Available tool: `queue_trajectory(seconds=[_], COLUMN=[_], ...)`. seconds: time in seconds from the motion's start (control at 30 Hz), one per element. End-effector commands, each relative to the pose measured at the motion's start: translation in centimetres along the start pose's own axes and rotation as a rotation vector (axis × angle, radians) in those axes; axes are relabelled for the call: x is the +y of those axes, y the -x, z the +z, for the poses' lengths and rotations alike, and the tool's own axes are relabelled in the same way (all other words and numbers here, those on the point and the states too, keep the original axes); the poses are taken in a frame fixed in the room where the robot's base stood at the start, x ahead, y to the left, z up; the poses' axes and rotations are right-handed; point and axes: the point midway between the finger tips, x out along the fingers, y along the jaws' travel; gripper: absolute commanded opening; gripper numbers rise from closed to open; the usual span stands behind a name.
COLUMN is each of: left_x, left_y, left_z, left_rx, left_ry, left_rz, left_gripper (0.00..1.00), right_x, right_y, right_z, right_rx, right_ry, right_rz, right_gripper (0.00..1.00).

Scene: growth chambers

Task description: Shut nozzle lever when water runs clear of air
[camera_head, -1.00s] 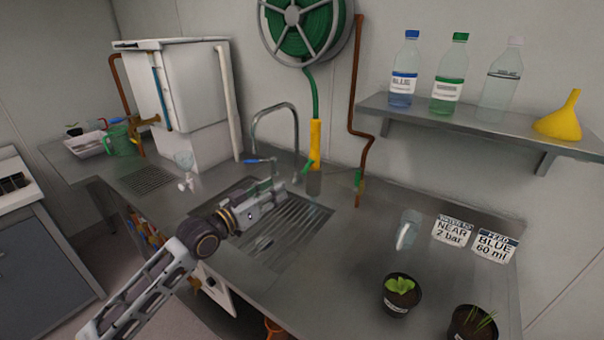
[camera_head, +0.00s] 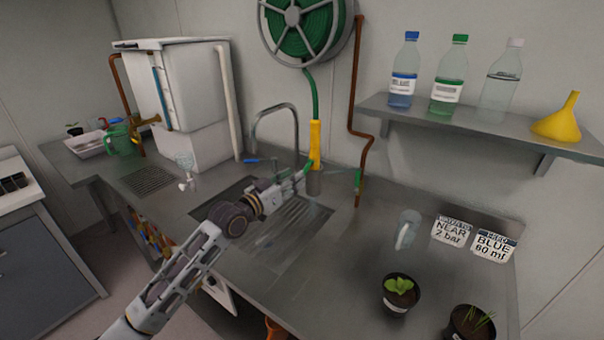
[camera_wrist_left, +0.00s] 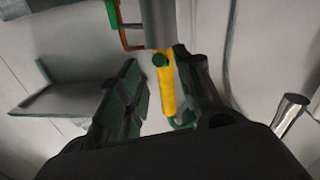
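The yellow nozzle (camera_head: 315,145) hangs upright on the green hose behind the sink, with a grey lower end (camera_head: 314,184). Its green lever (camera_head: 308,168) sticks out on the left side. My left gripper (camera_head: 299,178) is beside the lever and the grey end; whether it touches them I cannot tell. In the left wrist view my gripper fingers (camera_wrist_left: 158,62) stand apart, with the yellow nozzle (camera_wrist_left: 166,88) and its grey end (camera_wrist_left: 158,22) showing in the gap. No water stream is visible. My right gripper is not in view.
The tap (camera_head: 275,108) arches over the sink (camera_head: 262,232) left of the nozzle. A copper pipe (camera_head: 357,100) runs down the wall to the right. A clear jug (camera_head: 407,229) and two potted plants stand on the counter at right. A shelf (camera_head: 480,122) holds bottles and a funnel.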

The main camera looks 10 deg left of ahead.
Motion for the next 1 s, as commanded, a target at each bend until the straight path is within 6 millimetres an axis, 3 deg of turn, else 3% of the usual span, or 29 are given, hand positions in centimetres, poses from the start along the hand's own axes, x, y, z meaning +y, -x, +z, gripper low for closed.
queue_trajectory(seconds=[0.5,0.73,1.0], left_x=[0.0,0.0,0.0], left_y=[-4.4,-5.0,-5.1], left_z=[-0.1,0.0,0.0], left_rx=[0.002,0.001,0.0], left_ry=[0.001,0.0,0.0], left_rz=[0.0,0.0,0.0], left_gripper=[0.35,0.35,0.35], right_x=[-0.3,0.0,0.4], right_y=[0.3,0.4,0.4], right_z=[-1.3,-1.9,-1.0], right_rx=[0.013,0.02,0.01], right_ry=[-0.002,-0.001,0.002], right_rz=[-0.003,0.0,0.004], right_gripper=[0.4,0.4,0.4])
